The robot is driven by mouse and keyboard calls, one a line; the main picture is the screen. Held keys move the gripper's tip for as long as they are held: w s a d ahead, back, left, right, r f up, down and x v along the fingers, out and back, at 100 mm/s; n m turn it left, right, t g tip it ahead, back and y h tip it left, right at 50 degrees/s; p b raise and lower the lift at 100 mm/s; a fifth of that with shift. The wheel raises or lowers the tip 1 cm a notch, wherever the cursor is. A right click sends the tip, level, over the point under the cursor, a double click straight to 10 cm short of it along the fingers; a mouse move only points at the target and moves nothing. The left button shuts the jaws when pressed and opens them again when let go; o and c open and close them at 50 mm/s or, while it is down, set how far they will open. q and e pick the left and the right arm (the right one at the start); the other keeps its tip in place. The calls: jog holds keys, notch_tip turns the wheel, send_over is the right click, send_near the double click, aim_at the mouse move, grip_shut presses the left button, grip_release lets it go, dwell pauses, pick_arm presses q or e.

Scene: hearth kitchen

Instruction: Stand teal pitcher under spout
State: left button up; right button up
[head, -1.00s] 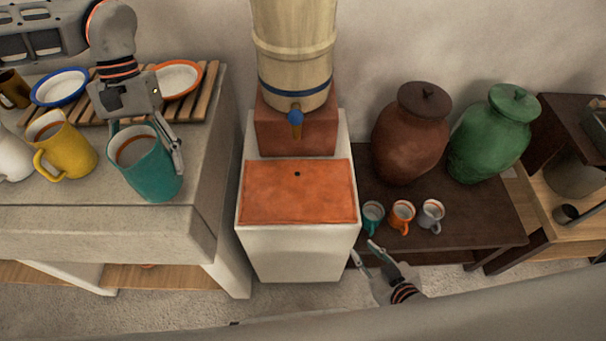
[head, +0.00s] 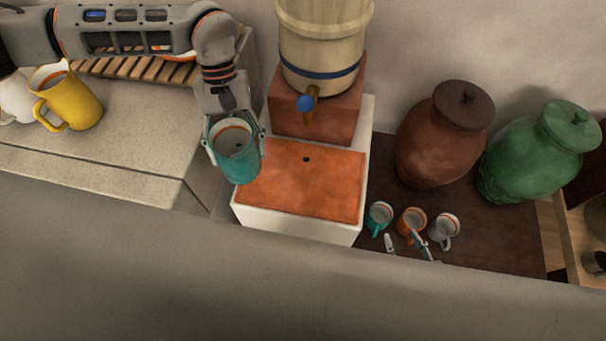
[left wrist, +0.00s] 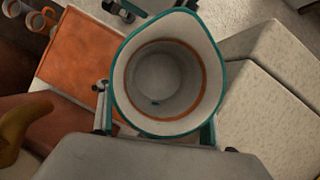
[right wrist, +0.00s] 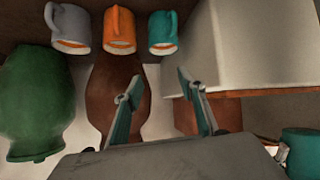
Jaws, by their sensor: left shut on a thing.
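The teal pitcher (head: 236,160) is upright in my left gripper (head: 234,143), whose fingers are shut around its sides. It hangs over the left edge of the orange slab (head: 305,185). In the left wrist view I look down into the pitcher (left wrist: 165,75), which looks empty apart from a small dark spot.
Small teal (head: 379,216), orange (head: 410,222) and grey (head: 444,230) mugs stand on the dark low table, with brown (head: 445,135) and green (head: 540,155) jars behind. A yellow pitcher (head: 70,98) stands on the left counter (head: 130,135). The orange slab is bare.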

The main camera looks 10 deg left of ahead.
pick_arm(q)
jog(key=s+d+f+n+t+h+b, duration=0.1)
jog(key=s+d+f+n+h, duration=0.1)
jog(key=s+d+f+n, duration=0.55)
jog(key=s+d+f+n+t+h+b, duration=0.1)
jog(key=s+d+f+n+t+b, duration=0.15)
jog(key=s+d+n, duration=0.5)
jog(key=shift+m+t, duration=0.45)
jog(key=shift+m, duration=0.05)
jog(key=w, duration=0.8)
jog(key=w+b, duration=0.1)
jog(key=w, duration=0.4)
jog(key=shift+d+r, duration=0.35)
jog(key=shift+w, duration=0.5)
jog(key=w, duration=0.3)
jog(key=shift+w+f+b, duration=0.1)
jog(key=shift+w+b, duration=0.2)
jog(key=shift+w, duration=0.05)
jog(key=shift+s+f, duration=0.15)
jog(key=shift+f, duration=0.4)
jog(key=shift+a, duration=0.1)
pick_arm(e)
jog(key=f, duration=0.1)
jog(key=d+f, duration=0.1)
jog(key=f, duration=0.1)
jog(key=shift+w+d+f, duration=0.2)
jog(key=shift+w+f, duration=0.05)
jog(key=shift+f, duration=0.1)
